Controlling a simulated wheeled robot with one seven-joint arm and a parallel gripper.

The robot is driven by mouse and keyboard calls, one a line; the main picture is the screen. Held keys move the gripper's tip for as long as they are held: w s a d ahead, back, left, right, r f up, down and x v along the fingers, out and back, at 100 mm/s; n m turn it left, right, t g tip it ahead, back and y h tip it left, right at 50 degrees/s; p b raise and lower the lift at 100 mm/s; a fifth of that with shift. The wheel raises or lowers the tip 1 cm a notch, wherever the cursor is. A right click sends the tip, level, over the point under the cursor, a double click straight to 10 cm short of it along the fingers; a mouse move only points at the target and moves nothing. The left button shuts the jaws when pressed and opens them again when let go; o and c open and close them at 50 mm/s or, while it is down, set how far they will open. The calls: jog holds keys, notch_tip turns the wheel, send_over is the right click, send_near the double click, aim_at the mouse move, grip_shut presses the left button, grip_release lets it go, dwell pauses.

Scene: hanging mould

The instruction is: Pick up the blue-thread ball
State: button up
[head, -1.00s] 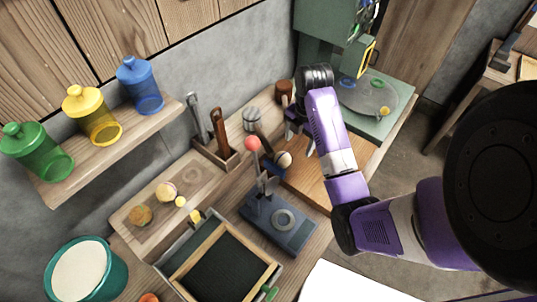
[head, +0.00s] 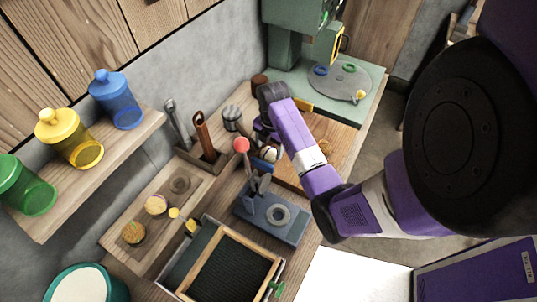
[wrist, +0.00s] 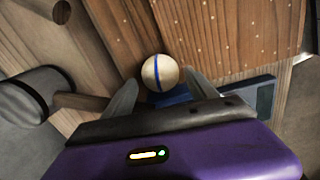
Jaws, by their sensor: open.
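The blue-thread ball (wrist: 160,73) is cream with a blue band and shows in the wrist view, just beyond my fingertips. It rests at a small blue holder (wrist: 168,98). In the head view the ball (head: 269,154) is partly covered, close below my gripper (head: 262,137). My gripper (wrist: 160,92) is open, with one finger on each side of the ball's near side in the wrist view. I cannot tell whether the fingers touch it.
A mallet (head: 232,118) lies left of my gripper, its handle close to the left finger. A red-knobbed press (head: 241,145) stands nearby. A green machine (head: 372,100) with a round plate stands behind.

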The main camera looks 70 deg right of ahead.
aim_at(269, 150)
jog(key=shift+f, duration=1.85)
jog(key=c, duration=1.3)
jog(key=shift+r, duration=0.1)
